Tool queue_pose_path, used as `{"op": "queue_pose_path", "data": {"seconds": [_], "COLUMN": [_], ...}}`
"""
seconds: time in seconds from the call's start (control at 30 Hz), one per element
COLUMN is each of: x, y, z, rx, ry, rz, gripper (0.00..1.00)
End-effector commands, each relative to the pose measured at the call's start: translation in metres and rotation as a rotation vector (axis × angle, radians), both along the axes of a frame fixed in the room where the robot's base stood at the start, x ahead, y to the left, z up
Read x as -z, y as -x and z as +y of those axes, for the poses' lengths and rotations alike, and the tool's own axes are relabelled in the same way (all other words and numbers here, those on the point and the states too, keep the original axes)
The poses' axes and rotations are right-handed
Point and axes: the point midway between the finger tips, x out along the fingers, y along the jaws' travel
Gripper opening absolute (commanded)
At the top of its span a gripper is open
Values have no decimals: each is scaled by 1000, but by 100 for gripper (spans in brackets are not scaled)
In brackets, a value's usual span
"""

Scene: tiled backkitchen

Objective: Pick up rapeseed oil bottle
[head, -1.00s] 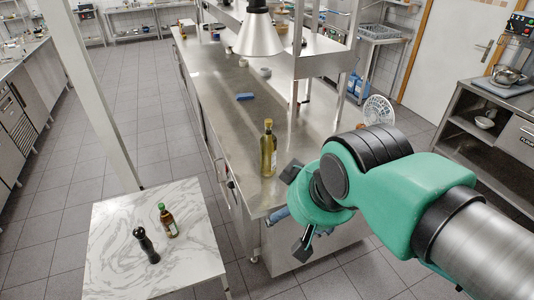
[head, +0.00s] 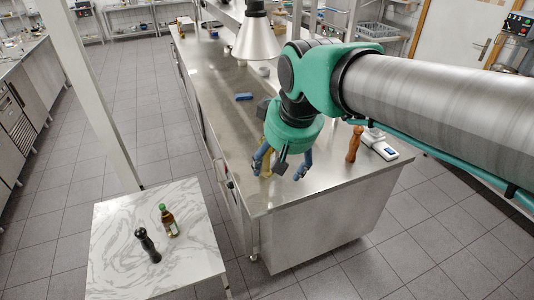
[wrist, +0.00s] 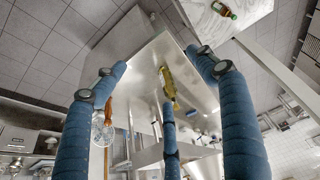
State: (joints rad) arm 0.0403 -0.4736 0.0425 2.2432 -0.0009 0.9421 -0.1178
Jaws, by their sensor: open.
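A tall yellow oil bottle (head: 266,168), likely the rapeseed oil, stands on the steel counter (head: 268,190) near its front end. In the head view it is mostly hidden behind my gripper (head: 281,170). No finger clearly touches the bottle; the exact gap cannot be told.
A dark bottle with a green cap (head: 168,221) and a black mill (head: 147,245) stand on the marble table (head: 110,260) at left. A wooden mill (head: 354,144) and a white scale (head: 380,145) stand right of my gripper. A lamp (head: 254,35) hangs over the counter.

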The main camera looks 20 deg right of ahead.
Motion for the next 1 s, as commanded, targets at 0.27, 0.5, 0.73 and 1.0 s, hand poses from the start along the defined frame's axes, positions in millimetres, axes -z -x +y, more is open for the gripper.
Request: {"op": "queue_pose_path", "data": {"seconds": [0.27, 0.5, 0.73, 1.0], "x": [-20, -25, -20, -3], "y": [-70, -129, -186, -250], "z": [-14, -28, -44, -64], "rx": [-37, -73, -106, -147], "ry": [20, 33, 43, 49], "rz": [62, 113, 160, 218], "gripper": [72, 72, 72, 72]}}
